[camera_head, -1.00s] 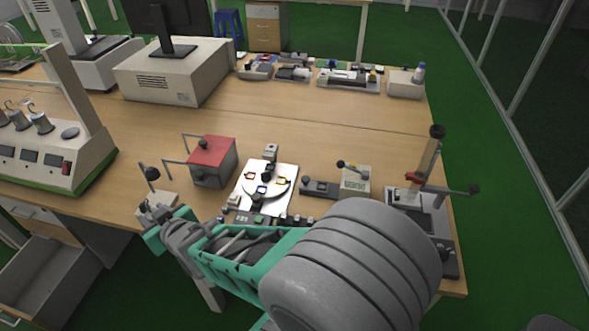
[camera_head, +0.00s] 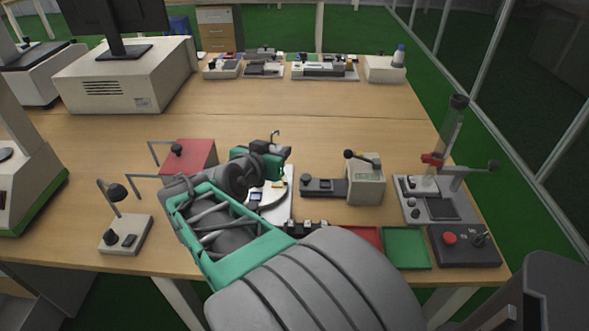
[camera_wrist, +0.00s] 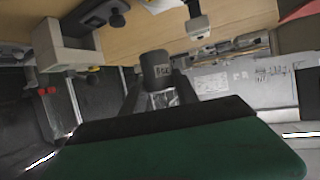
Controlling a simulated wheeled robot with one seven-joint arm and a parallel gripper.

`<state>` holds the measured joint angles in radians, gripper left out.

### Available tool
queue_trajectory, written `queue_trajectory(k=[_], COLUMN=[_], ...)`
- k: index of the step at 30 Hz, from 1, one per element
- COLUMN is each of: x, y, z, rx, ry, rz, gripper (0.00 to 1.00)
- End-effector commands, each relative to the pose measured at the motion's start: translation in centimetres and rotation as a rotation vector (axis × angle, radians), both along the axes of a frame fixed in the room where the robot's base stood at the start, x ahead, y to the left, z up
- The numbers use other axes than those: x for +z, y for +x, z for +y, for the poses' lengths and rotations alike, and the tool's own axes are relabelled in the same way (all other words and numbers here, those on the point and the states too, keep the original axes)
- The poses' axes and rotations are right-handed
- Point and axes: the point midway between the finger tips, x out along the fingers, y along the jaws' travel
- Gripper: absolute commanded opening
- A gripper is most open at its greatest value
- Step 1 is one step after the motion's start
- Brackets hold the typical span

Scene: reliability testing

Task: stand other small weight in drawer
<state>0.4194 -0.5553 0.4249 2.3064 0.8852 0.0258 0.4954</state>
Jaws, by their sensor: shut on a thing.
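My gripper (camera_head: 272,158) is over the worktable, above the white board with dark parts. It is shut on a dark grey cylindrical weight (camera_wrist: 157,72) with a pale label, seen between the fingers in the wrist view; the label is too small to read surely. In the head view a thin hook stands up at the gripper, and the weight's body is mostly hidden by the gripper. The grey drawer area (camera_head: 28,285) below the table's left front edge is only partly in view, and its inside cannot be made out.
A red-topped box (camera_head: 188,155) stands just left of my gripper. A small lever device (camera_head: 365,180) is to its right, and a column press (camera_head: 430,195) further right. A pale test machine (camera_head: 25,175) is at the left.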

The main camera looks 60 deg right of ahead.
Motion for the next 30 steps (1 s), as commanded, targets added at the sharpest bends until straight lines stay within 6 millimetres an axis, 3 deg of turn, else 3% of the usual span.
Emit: queue_trajectory(k=[9,15,22,27,30], x=[-3.5,-7.7,-9.8,-12.5,-12.4], y=[-2.4,-2.8,-3.0,-2.8,-2.8], z=[-8.3,-11.7,-13.4,-13.2,-13.2], rx=[-0.02,-0.011,-0.006,-0.003,-0.003], ry=[0.001,0.0,-0.001,-0.002,-0.005], rz=[0.001,0.001,0.0,0.001,-0.002], gripper=[0.0,0.0,0.0,0.0,0.0])
